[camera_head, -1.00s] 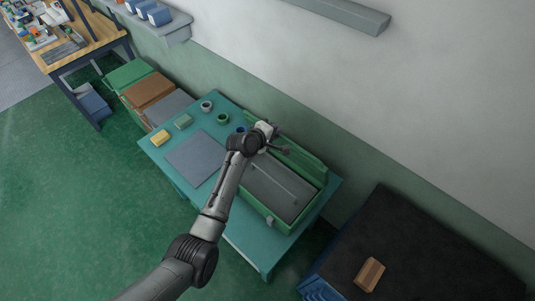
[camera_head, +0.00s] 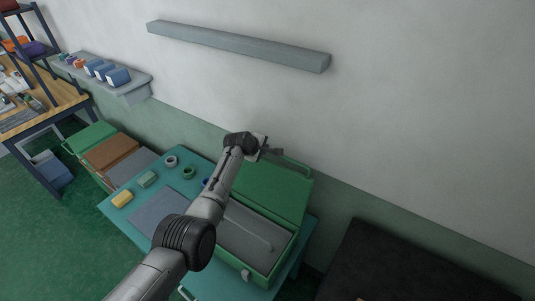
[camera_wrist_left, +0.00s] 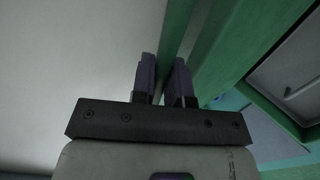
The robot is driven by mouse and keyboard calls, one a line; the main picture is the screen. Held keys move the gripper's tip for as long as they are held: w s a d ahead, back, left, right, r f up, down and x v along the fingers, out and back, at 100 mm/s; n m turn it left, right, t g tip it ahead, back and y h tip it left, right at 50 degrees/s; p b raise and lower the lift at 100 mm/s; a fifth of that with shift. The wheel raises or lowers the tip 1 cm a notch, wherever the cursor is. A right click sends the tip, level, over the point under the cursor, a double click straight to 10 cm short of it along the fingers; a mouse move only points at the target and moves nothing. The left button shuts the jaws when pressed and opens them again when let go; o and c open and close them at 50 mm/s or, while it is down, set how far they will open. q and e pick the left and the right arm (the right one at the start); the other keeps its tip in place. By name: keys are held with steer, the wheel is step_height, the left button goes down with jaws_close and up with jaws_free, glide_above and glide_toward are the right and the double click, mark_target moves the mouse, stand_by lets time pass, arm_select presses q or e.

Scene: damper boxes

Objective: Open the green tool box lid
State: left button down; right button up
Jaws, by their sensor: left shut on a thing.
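The green tool box (camera_head: 262,277) stands on the teal table with its lid (camera_head: 268,190) raised at the back, so the grey inside (camera_head: 248,238) is exposed. My left gripper (camera_head: 268,150) is at the top edge of the lid. In the left wrist view my left gripper (camera_wrist_left: 164,78) has its two dark fingers on either side of a green edge of the lid (camera_wrist_left: 232,45), shut on it. The arm hides the left part of the box in the head view. My right gripper is not in view.
The wall with a grey ledge (camera_head: 240,47) is behind. A dark-topped surface (camera_head: 400,265) is at right.

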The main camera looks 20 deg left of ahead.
arm_select(q)
steer(key=shift+w, duration=0.15)
steer(key=c, duration=1.1)
jaws_free()
steer(key=shift+c, duration=0.2)
steer(key=shift+r, duration=0.1)
steer(key=shift+p+v, duration=0.7)
steer(key=shift+v, duration=0.3)
steer(key=v, duration=1.1)
steer(key=shift+s, duration=0.3)
steer(key=shift+r, duration=0.1)
